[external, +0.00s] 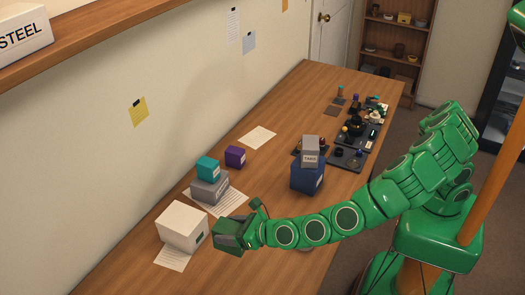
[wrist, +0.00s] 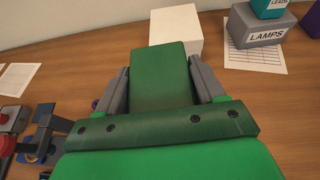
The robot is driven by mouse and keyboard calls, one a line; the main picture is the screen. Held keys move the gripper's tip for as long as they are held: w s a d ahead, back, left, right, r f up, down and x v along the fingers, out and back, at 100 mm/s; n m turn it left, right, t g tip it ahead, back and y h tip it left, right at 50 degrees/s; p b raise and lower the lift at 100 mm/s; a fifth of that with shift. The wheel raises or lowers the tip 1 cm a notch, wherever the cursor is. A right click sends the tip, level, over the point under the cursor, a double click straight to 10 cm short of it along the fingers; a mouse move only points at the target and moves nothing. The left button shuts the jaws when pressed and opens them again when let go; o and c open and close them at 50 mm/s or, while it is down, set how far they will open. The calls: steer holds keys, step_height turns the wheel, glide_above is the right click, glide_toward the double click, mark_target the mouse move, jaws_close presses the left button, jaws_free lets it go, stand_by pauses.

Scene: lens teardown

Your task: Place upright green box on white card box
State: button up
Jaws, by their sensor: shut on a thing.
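A dark green box (external: 229,236) is held between the two grey fingers of my gripper (wrist: 163,82). It fills the middle of the wrist view (wrist: 164,70), one long face showing. The white card box (external: 180,228) stands on the table to the left of the green box in the external view. In the wrist view the white card box (wrist: 176,24) lies just beyond the green box's far end, partly hidden by it. The two look close but apart; I cannot tell the exact gap or height. My gripper in the external view (external: 245,228) hides part of the green box.
A grey LAMPS box (external: 209,188) with a teal box (external: 207,168) on it stands behind the white box on a paper sheet (external: 230,203). A purple box (external: 235,156) and a blue box (external: 307,177) with a grey box on top are farther back. Trays with parts lie beyond.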

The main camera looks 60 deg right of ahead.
steer(key=w+d+r+h, duration=0.1)
steer(key=w+d+r, duration=0.35)
steer(key=r, duration=0.25)
steer(key=w+d+r, duration=0.3)
steer(key=d+r, duration=0.2)
steer(key=r, duration=0.1)
glide_above(181, 218)
steer(key=shift+f, duration=4.75)
step_height(181, 218, down, 3)
steer(key=shift+w+f+m, duration=0.1)
steer(key=shift+f+m, duration=0.05)
steer(key=shift+m, duration=0.25)
steer(key=o, duration=1.2)
steer(key=shift+d, duration=0.1)
